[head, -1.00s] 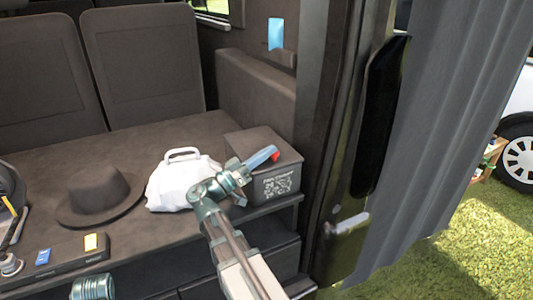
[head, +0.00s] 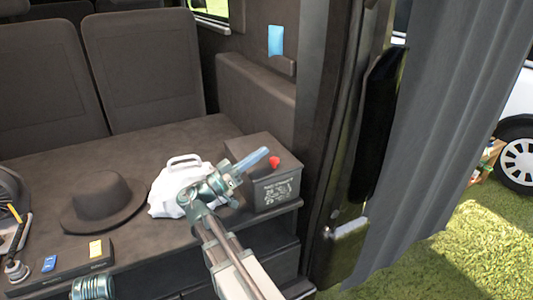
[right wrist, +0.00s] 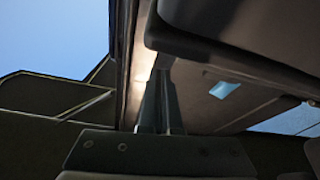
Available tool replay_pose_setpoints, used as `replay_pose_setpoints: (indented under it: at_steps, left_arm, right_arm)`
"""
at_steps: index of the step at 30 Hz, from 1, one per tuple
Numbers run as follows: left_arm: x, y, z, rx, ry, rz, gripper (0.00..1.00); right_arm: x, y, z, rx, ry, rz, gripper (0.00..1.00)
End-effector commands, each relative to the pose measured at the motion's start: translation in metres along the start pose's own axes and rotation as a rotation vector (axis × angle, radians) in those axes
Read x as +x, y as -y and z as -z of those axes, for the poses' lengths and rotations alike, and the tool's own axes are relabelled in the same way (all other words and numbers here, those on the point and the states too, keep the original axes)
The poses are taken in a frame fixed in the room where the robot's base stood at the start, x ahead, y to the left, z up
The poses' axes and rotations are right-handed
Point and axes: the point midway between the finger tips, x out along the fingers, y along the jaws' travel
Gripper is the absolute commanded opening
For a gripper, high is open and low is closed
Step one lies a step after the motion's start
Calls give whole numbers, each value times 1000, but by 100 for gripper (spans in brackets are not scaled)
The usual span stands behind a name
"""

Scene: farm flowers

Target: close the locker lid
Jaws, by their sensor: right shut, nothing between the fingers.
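The dark grey box (head: 283,193) that looks like the locker stands at the right end of the deck, with a pale printed label on its front. Its lid (head: 262,143) looks flat on top in the head view; whether it is fully shut I cannot tell. A small red piece (head: 274,162) shows near its front top edge. My right gripper (head: 254,160) is shut and empty, its fingers pointing right and overlapping the box top in the picture. Contact is unclear. The right wrist view shows the fingers (right wrist: 160,105) by dark surfaces.
A white bag (head: 163,195) stands close left of my right gripper. A dark hat (head: 103,202) and a flat dark case (head: 70,268) lie farther left. Seats (head: 150,65) close the back; the dark door pillar (head: 337,150) and grey curtain (head: 440,130) bound the right.

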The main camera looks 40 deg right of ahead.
Motion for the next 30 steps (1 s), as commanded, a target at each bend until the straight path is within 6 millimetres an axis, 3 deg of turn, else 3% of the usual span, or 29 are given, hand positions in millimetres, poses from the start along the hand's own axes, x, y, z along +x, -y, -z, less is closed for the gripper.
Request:
replay_pose_setpoints:
  at_steps: [6, 12, 30]
  left_arm:
    - [18, -1, 1, 1, 0, 3, 74]
    - [25, -2, 2, 2, 0, 4, 74]
    - [26, -2, 2, 2, 0, 5, 74]
  right_arm:
    - [-42, 6, -2, 0, -2, 2, 0]
    - [-66, 7, 0, 0, -1, 0, 0]
    - [-72, 6, 1, -1, -1, -1, 0]
